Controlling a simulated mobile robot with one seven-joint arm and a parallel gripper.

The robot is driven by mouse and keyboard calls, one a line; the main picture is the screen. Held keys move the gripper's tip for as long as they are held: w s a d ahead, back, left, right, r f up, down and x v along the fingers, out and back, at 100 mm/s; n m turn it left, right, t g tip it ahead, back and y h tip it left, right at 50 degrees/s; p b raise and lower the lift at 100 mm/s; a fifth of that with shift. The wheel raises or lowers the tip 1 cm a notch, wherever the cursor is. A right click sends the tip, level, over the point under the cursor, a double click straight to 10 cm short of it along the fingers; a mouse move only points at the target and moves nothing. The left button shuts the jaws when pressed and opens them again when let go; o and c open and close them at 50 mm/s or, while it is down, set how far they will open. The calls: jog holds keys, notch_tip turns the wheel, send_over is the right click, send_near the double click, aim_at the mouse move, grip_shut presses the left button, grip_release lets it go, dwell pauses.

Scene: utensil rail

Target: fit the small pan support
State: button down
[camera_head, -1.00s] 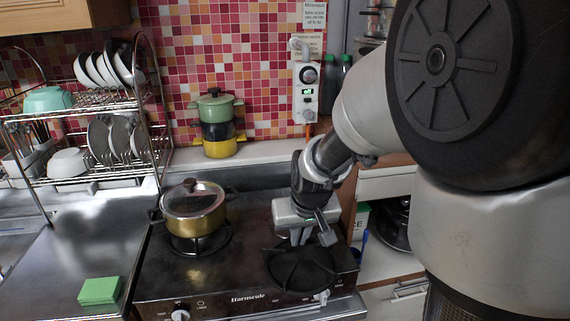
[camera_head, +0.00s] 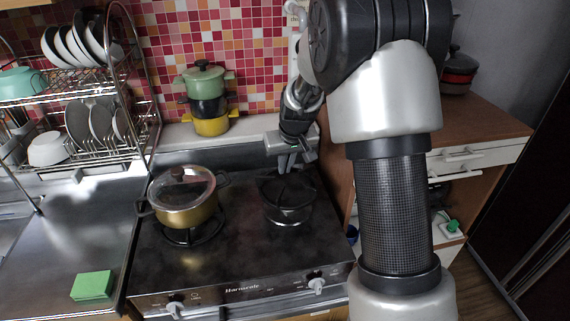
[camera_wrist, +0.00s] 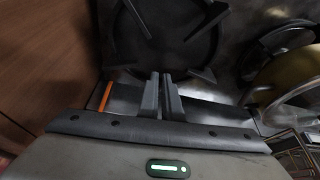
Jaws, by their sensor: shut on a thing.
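The small pan support (camera_head: 286,187), a dark ring with several prongs, is at the right burner of the stove. In the wrist view its ring and prongs (camera_wrist: 208,18) lie just beyond my fingertips. My gripper (camera_head: 289,164) points down at its back edge, and its fingers (camera_wrist: 162,84) are close together, shut on the support. The burner (camera_head: 290,216) shows as a paler ring under the support's front. I cannot tell whether the support rests fully on it or is slightly raised.
A lidded gold pot (camera_head: 182,200) stands on the left burner. Stacked pots (camera_head: 207,100) stand on the ledge behind. A dish rack (camera_head: 80,110) and a green sponge (camera_head: 92,286) are left of the stove (camera_head: 240,255). The stove front is clear.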

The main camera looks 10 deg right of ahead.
jog(key=shift+f+b, duration=2.35)
jog(key=shift+f, duration=0.5)
jog(key=shift+f+b, duration=0.8)
jog(key=shift+f, duration=0.2)
jog(key=c, duration=1.9)
grip_release()
jog(key=shift+o, duration=0.2)
jog(key=p+v, duration=0.2)
jog(key=v, duration=1.5)
jog(key=shift+r, duration=0.25)
